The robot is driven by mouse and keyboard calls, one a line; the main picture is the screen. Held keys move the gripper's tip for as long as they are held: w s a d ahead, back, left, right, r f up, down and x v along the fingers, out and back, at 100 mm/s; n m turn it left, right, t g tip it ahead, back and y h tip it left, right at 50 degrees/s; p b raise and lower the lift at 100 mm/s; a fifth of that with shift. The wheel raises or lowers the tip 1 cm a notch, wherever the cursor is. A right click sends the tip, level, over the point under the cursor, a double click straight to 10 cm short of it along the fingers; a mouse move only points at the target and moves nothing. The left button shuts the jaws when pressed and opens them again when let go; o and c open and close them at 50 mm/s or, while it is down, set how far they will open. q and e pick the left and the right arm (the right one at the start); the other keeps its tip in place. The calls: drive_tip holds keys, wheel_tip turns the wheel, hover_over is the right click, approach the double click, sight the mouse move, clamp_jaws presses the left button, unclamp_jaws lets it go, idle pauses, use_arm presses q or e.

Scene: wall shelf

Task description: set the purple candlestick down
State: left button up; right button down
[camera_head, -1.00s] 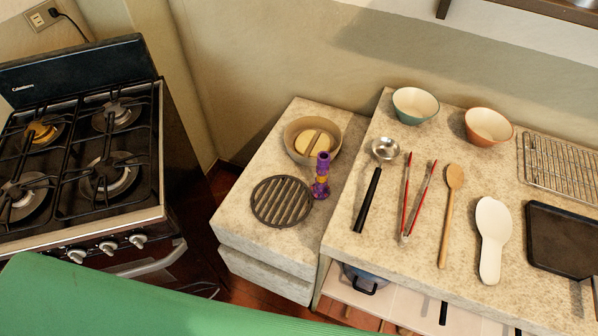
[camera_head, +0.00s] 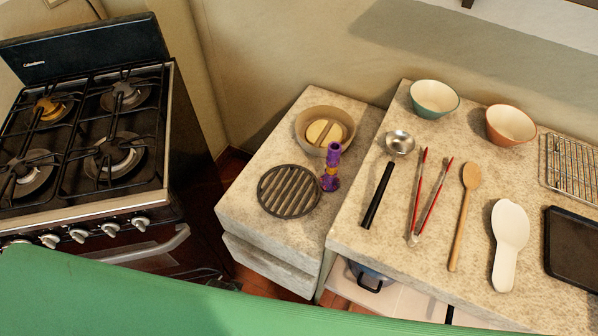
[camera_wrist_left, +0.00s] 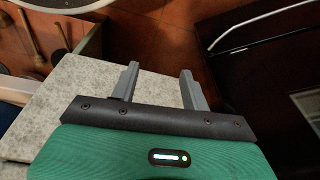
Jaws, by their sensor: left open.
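Neither gripper shows in the head view, and the candlestick is not seen in the left wrist view.
A stove (camera_head: 85,140) stands at the left. The counter (camera_head: 350,235) at the right holds a ladle (camera_head: 378,192), red tongs (camera_head: 418,200), a wooden spoon (camera_head: 463,220), a white spoon rest (camera_head: 508,240), and green (camera_head: 434,98) and orange (camera_head: 510,124) bowls.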

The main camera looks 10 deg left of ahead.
use_arm(q)
drive_tip(key=w+r+t+b, duration=0.1)
drive_tip(key=w+r, duration=0.1)
drive_tip(key=r, duration=0.8)
drive_tip(key=w+r+t+b, duration=0.1)
drive_tip(key=w+r, duration=0.1)
drive_tip(key=r, duration=0.9)
drive_tip(key=w+a+r+m+t+y, duration=0.4)
drive_tip(key=w+r+m+t, duration=0.6)
drive_tip(key=w+r, duration=0.35)
drive_tip(key=w+d+r+m+t+h, duration=0.2)
drive_tip(key=w+d+r+m+t, duration=0.15)
drive_tip(key=m, duration=0.35)
drive_tip(key=m+g+h, duration=0.4)
drive_tip(key=m+h, duration=0.9)
drive_tip(key=m, duration=1.2)
approach(330, 160)
drive_tip(key=p+x, duration=0.2)
drive_tip(key=x, duration=0.9)
drive_tip(key=shift+w+d, duration=0.1)
drive_tip(key=shift+d, duration=0.05)
drive_tip(key=c, duration=0.9)
clamp_jaws()
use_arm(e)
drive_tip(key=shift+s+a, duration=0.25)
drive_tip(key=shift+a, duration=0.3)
